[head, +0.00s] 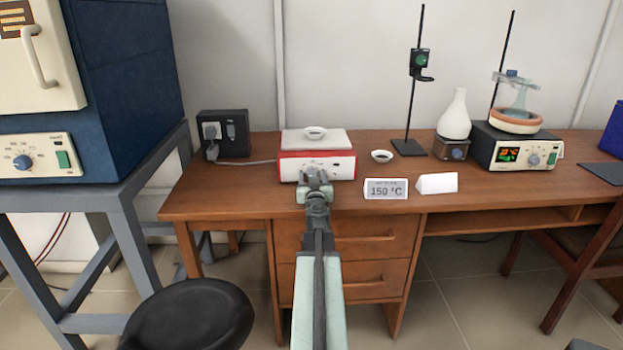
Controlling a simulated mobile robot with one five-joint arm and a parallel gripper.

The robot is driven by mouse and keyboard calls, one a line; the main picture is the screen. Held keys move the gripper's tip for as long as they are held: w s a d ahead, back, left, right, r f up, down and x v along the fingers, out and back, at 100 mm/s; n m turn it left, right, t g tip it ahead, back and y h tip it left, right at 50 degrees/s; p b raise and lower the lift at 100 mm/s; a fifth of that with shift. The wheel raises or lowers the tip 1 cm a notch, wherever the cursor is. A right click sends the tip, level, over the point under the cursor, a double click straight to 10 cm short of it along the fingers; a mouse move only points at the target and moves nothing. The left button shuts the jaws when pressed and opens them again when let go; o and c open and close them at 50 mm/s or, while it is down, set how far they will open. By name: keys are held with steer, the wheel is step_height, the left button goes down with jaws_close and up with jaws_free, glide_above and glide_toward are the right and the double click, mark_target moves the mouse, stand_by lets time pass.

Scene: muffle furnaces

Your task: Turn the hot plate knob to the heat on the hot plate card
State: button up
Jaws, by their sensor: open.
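The hot plate (288,170) is a low red and white box with a pale top plate, near the left of the wooden desk. A small white dish (315,132) sits on its top. The hot plate card (386,189) is white, reads "150 °C", and stands at the desk's front edge, right of the hot plate. My gripper (315,174) is open at the front face of the hot plate. It covers part of that face, and the knob is hidden behind it. I cannot tell whether the gripper touches the knob.
A second dish (381,156) and a blank folded card (437,183) are right of the hot plate. A black socket box (224,134) stands left. A black stool (190,315) is below, beside a blue furnace (130,75). A stand, flask and stirrer (515,148) are farther right.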

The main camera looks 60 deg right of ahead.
jaws_close()
steer(key=shift+m, duration=1.6)
jaws_free()
